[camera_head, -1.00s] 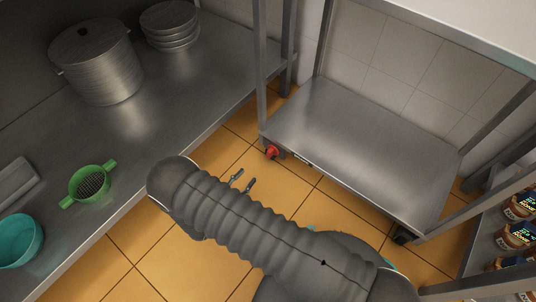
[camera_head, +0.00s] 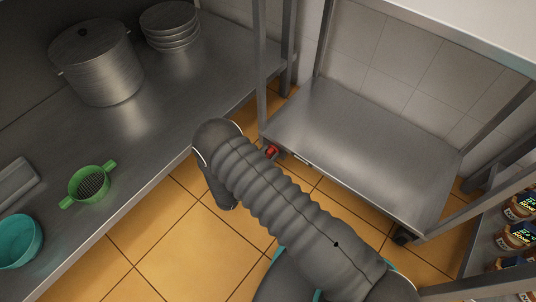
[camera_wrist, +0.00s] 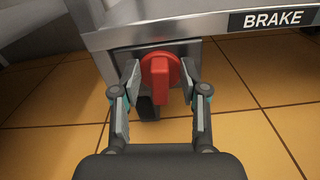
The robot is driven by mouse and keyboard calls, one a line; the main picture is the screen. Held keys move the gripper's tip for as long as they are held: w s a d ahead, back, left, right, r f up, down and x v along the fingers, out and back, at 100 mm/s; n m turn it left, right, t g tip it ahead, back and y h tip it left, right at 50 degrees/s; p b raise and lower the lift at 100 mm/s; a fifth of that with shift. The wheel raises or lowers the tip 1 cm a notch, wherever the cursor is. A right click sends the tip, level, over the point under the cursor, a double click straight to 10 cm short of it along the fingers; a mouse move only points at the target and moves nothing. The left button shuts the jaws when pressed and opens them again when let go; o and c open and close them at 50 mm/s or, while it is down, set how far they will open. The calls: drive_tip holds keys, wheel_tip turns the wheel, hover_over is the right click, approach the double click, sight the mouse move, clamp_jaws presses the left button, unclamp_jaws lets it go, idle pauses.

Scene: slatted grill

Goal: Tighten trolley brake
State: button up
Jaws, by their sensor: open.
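The trolley (camera_head: 360,150) is a metal shelf frame standing at the right of the head view. Its brake is a red knob (camera_wrist: 160,76) with a raised bar, below a black label reading BRAKE (camera_wrist: 278,19) in the wrist view. The bar hangs roughly upright. The knob also shows small in the head view (camera_head: 271,151). My gripper (camera_wrist: 163,100) is open in the wrist view, one finger on each side of the red knob. I cannot tell whether either finger touches it. In the head view my arm hides the gripper.
A steel counter (camera_head: 150,125) at left carries a large pot (camera_head: 100,65), stacked plates (camera_head: 170,25), a green strainer (camera_head: 88,185) and a teal bowl (camera_head: 18,242). Jars (camera_head: 518,235) stand on a shelf at far right. Tiled floor (camera_head: 165,255) lies open between counter and trolley.

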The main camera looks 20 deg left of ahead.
clamp_jaws()
drive_tip(key=shift+m+b, duration=0.3)
drive_tip(key=shift+m, duration=0.1)
drive_tip(key=m+b, duration=0.1)
drive_tip(key=m, duration=0.1)
drive_tip(key=m+b, duration=0.1)
drive_tip(key=m, duration=0.1)
drive_tip(key=m+b, duration=0.1)
drive_tip(key=m, duration=0.2)
drive_tip(key=shift+s+d+f+b, duration=0.15)
drive_tip(key=shift+d+f+b, duration=0.1)
drive_tip(key=shift+d+b, duration=0.15)
drive_tip(key=m, duration=0.4)
drive_tip(key=shift+d+f+m, duration=0.15)
drive_tip(key=shift+m, duration=0.25)
drive_tip(key=shift+f+m, duration=0.2)
drive_tip(key=shift+m, duration=1.7)
